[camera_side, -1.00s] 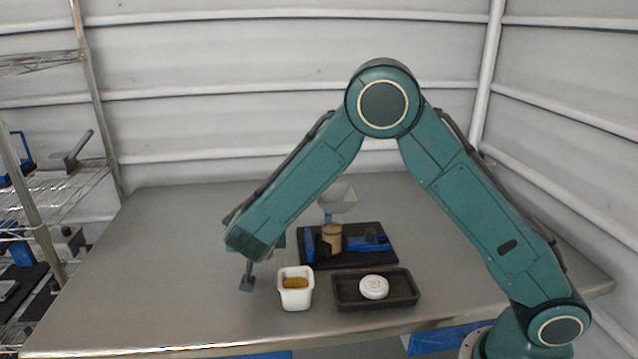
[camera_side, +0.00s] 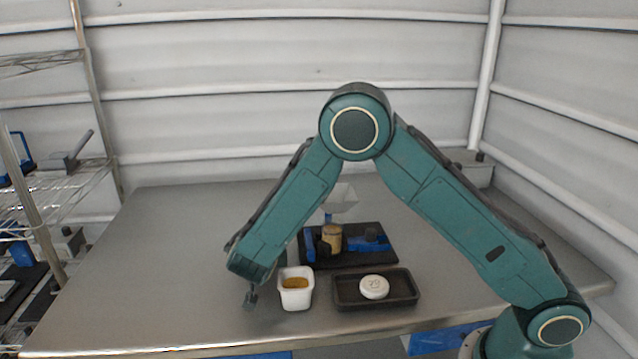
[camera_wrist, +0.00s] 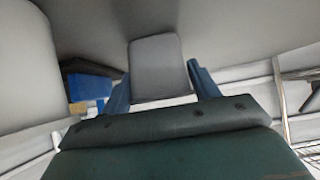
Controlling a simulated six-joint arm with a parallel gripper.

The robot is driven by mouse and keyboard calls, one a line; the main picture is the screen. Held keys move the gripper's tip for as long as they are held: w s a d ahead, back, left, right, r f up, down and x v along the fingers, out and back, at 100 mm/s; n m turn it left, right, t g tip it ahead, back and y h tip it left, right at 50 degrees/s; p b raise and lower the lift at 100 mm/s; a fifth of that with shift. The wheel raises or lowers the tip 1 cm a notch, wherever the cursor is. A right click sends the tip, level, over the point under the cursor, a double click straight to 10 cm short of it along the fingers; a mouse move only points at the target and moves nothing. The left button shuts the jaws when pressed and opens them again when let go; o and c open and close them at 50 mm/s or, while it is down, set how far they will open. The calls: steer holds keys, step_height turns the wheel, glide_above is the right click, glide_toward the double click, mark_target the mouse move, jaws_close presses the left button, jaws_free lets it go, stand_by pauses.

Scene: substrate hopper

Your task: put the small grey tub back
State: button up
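My gripper (camera_side: 251,297) is low over the table's front left part, just left of the white tub. In the wrist view my gripper (camera_wrist: 160,82) has its two dark blue fingers on either side of a small grey tub (camera_wrist: 158,62), and appears shut on it. I see one smooth grey face of the tub; its inside is hidden. In the side view, the tub is too small to tell apart from the fingertips. I cannot tell whether it touches the table.
A white tub (camera_side: 296,300) with yellow-brown contents stands close right of my gripper. Right of it, a black tray (camera_side: 345,300) holds a round white piece (camera_side: 374,287). Behind stands a clear hopper (camera_side: 342,197) over a black base (camera_side: 375,256). The table's left side is clear.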

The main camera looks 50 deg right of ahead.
steer(key=shift+o, duration=1.3)
steer(key=shift+r, duration=0.1)
steer(key=shift+r, duration=0.15)
steer(key=v, duration=1.2)
